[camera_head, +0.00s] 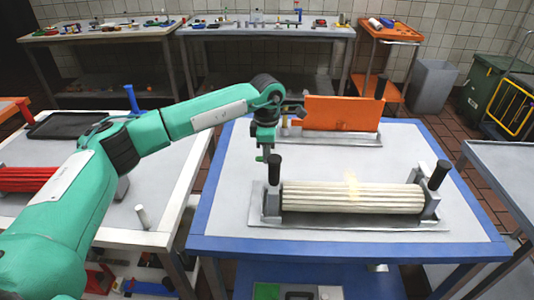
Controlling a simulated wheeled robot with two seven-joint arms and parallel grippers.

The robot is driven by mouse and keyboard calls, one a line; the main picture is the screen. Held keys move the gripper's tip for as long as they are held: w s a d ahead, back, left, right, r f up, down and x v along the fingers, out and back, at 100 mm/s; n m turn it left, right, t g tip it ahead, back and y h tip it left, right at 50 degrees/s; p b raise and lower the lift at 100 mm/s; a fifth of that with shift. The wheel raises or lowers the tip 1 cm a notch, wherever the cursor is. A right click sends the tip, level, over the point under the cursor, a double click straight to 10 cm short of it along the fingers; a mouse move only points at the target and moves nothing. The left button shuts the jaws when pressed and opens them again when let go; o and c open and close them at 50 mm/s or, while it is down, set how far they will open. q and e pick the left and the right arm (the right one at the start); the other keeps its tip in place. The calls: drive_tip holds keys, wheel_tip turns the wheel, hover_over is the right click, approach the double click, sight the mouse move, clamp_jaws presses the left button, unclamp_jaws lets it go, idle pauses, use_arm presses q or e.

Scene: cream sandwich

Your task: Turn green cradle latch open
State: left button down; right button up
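On the blue-edged table (222,241), a cream ribbed bundle (350,197) lies in a grey cradle (428,207) on a flat metal plate. An upright black handle (274,172) stands at the cradle's left end, and another black handle (439,174) at its right end. I cannot make out a green latch apart from my green arm. My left gripper (262,157) points down just above and behind the left handle. Its fingers are small and partly merged with the scene, so opening and contact are unclear. My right gripper is not in view.
An orange panel (342,113) stands in a second fixture behind the cream bundle, with a black handle at its right. A left table (120,225) holds a red ribbed bundle (38,179) and a dark tray (66,125). The blue-edged table's front strip is clear.

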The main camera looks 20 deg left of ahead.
use_arm(q)
drive_tip(key=shift+r, duration=0.15)
drive_tip(key=c, duration=1.3)
unclamp_jaws()
drive_tip(key=shift+r, duration=0.15)
wheel_tip(320, 180, up, 13)
drive_tip(key=shift+r+b, duration=0.2)
drive_tip(key=shift+b, duration=0.35)
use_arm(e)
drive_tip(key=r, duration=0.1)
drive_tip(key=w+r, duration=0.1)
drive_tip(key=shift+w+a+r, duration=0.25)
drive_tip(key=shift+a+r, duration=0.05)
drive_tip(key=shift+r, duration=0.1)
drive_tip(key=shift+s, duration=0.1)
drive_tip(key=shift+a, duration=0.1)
